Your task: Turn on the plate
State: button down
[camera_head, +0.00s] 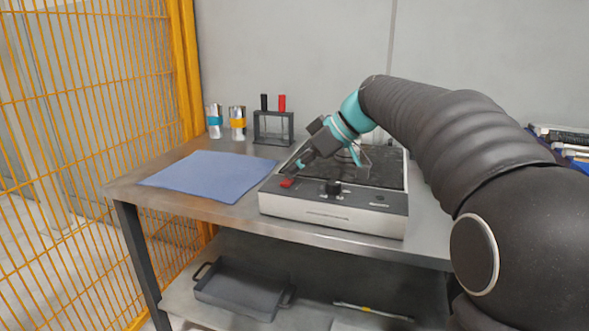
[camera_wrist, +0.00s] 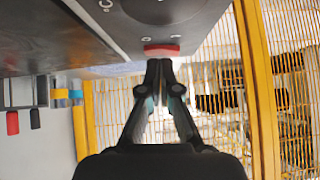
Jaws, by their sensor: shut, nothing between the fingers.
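The hot plate (camera_head: 385,225) is a silver box with a dark top, on the metal table. Its front panel carries a red switch (camera_head: 287,183) at the left and a black knob (camera_head: 333,187) near the middle. My gripper (camera_head: 294,170) is shut and empty, pointing down at the red switch from just above. In the wrist view the shut fingertips (camera_wrist: 159,62) are right at the red switch (camera_wrist: 161,49). I cannot tell whether they touch it. No lit lamp shows on the panel.
A blue cloth (camera_head: 208,176) lies left of the plate. Two cans (camera_head: 237,122) and a rack (camera_head: 273,128) with a black and a red item stand behind. A grey tray (camera_head: 240,288) sits on the lower shelf. A yellow fence (camera_head: 80,130) borders the left.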

jog(key=r+p, duration=0.1)
jog(key=r, duration=0.2)
jog(key=r+p, duration=0.1)
jog(key=shift+w+d+r+p, duration=0.2)
jog(key=shift+d+r+p, duration=0.05)
jog(key=shift+d+p, duration=0.05)
jog(key=v, duration=0.9)
jog(key=shift+d+f, duration=0.15)
jog(key=shift+d, duration=0.05)
jog(key=s+b, duration=0.1)
jog(key=b, duration=0.5)
jog(key=shift+s+a, duration=0.15)
jog(key=shift+a, duration=0.05)
